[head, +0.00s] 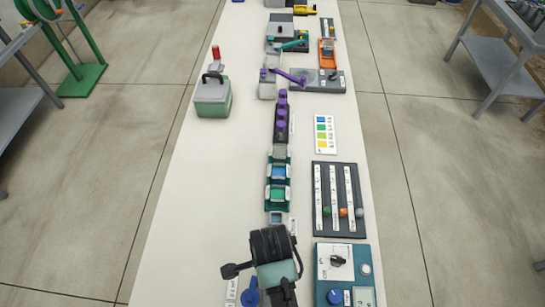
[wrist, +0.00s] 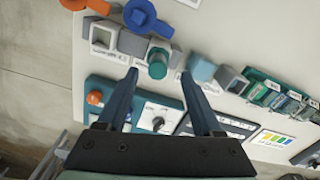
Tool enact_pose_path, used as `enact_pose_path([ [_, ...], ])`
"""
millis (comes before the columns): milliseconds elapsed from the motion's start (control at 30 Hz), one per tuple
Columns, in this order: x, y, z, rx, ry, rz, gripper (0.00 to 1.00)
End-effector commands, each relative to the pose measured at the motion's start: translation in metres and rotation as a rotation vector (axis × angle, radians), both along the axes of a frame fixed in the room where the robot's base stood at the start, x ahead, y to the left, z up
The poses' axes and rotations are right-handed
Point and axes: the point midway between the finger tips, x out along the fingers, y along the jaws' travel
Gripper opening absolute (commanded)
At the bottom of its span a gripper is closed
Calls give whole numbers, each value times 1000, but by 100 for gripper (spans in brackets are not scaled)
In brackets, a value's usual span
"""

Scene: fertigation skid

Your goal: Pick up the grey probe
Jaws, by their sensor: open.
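My gripper (wrist: 160,75) is open, its two dark blue fingers spread over the white bench with nothing held. I cannot tell for sure which, if either, is the grey probe. In the head view my gripper (head: 275,285) is at the bottom of the bench and its dark wrist hides what is beneath.
A blue-handled piece (wrist: 146,17) and an orange one (wrist: 72,4) stand further along the row. A teal control box (head: 345,270) and a dark slider panel (head: 339,200) line the right edge. A green vial rack (head: 268,165) stands mid-bench. The bench's left strip is largely clear.

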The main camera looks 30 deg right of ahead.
Motion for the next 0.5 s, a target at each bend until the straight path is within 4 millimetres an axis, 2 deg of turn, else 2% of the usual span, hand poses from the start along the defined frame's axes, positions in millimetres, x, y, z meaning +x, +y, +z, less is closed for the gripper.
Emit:
enact_pose_path([
  [133, -2, 0, -9, 1, 3, 1, 68],
  [400, -5, 0, -45, 0, 1, 2, 68],
  [500, -5, 0, -52, 0, 0, 2, 68],
])
